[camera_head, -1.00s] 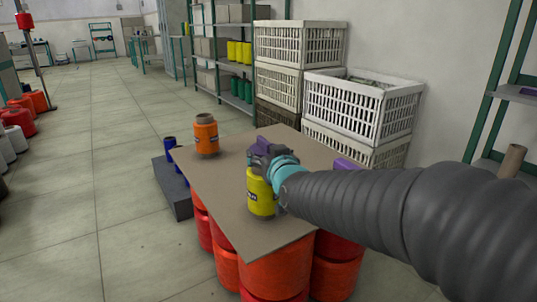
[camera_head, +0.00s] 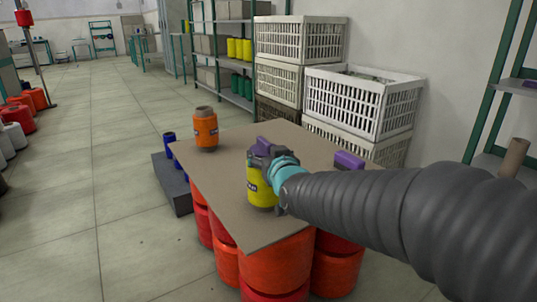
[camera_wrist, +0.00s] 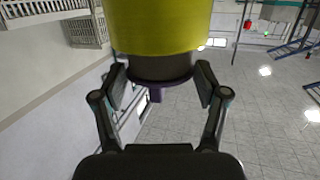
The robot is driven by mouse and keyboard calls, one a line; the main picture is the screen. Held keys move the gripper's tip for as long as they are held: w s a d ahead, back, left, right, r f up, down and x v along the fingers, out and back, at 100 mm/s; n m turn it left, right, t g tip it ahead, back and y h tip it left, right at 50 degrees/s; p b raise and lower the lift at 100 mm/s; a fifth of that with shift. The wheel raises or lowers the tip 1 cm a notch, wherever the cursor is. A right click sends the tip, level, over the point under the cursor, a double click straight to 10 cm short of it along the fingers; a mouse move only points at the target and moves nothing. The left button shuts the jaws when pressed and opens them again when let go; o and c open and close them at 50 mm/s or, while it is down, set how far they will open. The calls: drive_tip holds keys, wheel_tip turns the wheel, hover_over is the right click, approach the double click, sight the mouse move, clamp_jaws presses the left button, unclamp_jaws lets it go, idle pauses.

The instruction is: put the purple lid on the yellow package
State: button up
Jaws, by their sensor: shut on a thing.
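The yellow package (camera_head: 260,190) stands upright on the brown board, its right side hidden by my gripper. In the wrist view the yellow package (camera_wrist: 160,25) fills the top of the picture. I cannot tell whether the lid is fully seated.
A second purple piece (camera_head: 348,160) lies on the brown board (camera_head: 225,195) behind my arm. An orange package (camera_head: 206,130) stands at the far left of the board. White crates (camera_head: 365,105) stand behind it.

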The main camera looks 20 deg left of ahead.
drive_tip(key=o, duration=0.9)
drive_tip(key=shift+o, duration=0.2)
drive_tip(key=shift+s, duration=0.1)
drive_tip(key=v, duration=1.2)
